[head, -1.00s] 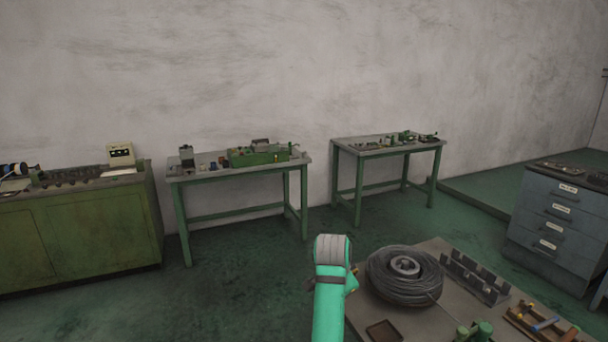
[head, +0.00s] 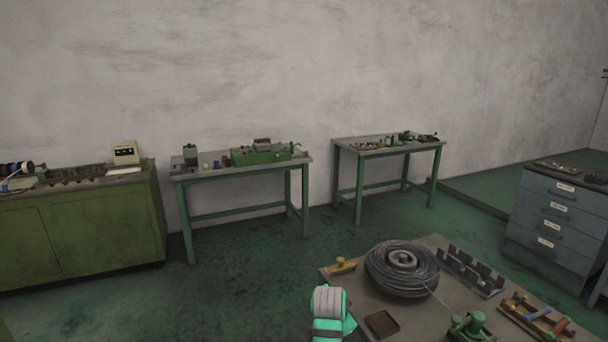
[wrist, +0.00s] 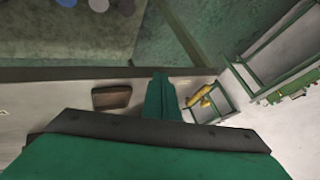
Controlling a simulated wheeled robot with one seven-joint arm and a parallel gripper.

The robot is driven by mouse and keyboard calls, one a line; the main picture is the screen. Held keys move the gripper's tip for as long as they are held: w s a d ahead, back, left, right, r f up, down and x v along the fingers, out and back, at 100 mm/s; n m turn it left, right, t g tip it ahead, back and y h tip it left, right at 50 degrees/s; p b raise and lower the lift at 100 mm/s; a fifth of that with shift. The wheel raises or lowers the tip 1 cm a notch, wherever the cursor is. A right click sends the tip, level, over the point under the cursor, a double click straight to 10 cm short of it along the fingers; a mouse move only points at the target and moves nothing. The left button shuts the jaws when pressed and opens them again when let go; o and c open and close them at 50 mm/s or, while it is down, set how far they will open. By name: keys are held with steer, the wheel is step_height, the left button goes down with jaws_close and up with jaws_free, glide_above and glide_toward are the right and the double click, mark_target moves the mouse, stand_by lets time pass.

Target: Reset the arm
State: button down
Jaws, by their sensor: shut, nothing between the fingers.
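My arm (head: 328,315) shows in the head view as a teal link with a grey rounded top, low in the frame, beside the left edge of the near table (head: 350,312). The gripper does not show clearly there. In the wrist view my gripper (wrist: 160,85) is a narrow teal shape past a dark bar, its fingers together with nothing between them. A brown block-like thing (wrist: 112,97) shows left of it and a yellow thing (wrist: 200,97) right of it, both apart from the fingers.
The near table carries a wire coil (head: 402,268), a small brown tray (head: 382,324), a yellow tool (head: 341,266), a slotted grey rack (head: 471,270) and a green device (head: 472,326). Green benches stand along the wall. A drawer cabinet (head: 557,215) is at right. Floor at left is clear.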

steer(key=s+a+f+n+t, duration=0.1)
steer(key=s+a+f+n, duration=0.1)
steer(key=s+f, duration=0.75)
steer(key=s+a+f+n+t, duration=0.2)
steer(key=s+a+f+n, duration=0.1)
steer(key=s+f, duration=0.65)
steer(key=s+a+f+n+t+y, duration=0.1)
steer(key=s, duration=0.7)
steer(key=s+a+f+n+t, duration=0.1)
steer(key=s+a+n, duration=0.1)
steer(key=s, duration=0.6)
steer(key=s+a+r+n+t, duration=0.1)
steer(key=s+r, duration=0.7)
steer(key=s, duration=0.3)
steer(key=s+a+r+n+t+y, duration=0.1)
steer(key=s+r+n+t, duration=0.1)
steer(key=s+r, duration=0.6)
steer(key=s, duration=0.4)
steer(key=shift+a+n, duration=0.25)
steer(key=shift+n, duration=0.05)
